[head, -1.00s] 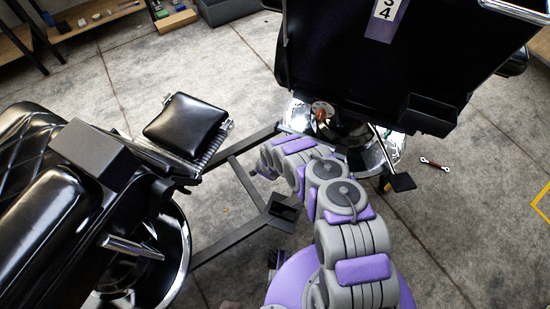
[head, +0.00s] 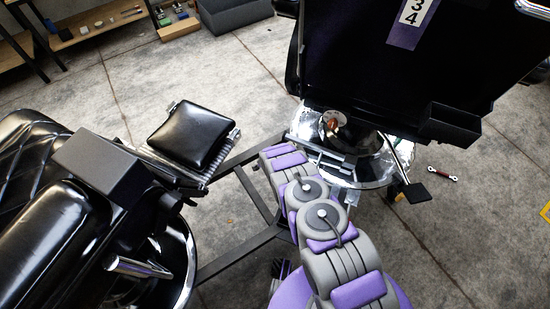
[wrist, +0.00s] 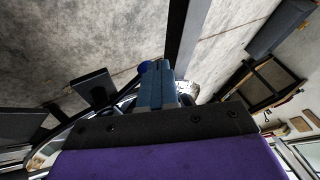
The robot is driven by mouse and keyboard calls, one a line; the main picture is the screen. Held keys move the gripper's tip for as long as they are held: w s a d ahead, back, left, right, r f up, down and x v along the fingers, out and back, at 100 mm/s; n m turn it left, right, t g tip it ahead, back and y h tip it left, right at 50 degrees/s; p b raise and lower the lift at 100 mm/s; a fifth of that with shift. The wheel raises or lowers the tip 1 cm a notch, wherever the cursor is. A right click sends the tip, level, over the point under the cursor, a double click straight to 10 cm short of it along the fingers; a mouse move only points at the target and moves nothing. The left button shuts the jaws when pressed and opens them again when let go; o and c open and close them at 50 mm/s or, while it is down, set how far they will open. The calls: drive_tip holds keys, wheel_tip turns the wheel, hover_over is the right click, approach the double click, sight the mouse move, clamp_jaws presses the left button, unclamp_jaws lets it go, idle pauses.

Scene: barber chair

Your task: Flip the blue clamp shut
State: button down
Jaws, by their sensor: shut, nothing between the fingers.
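In the wrist view my gripper (wrist: 157,88) points away from the camera, its blue-grey fingers together and empty. A small bright blue part (wrist: 145,67), perhaps the clamp, shows just beyond and left of the fingertips. Most of it is hidden behind the fingers, so I cannot tell whether they touch it or how it is set. In the head view my arm reaches toward the round chrome base (head: 395,170) of the right chair. I cannot make out the fingers or the blue clamp there.
The black chair (head: 375,75) marked 34 overhangs the base on the right. A black padded footrest (head: 190,135) and another black chair (head: 50,245) stand on the left. A dark metal frame (head: 235,250) runs between them.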

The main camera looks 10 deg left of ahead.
drive_tip(key=shift+w, duration=0.2)
drive_tip(key=shift+d+r, duration=0.1)
drive_tip(key=shift+d, duration=0.2)
drive_tip(key=shift+a, duration=0.15)
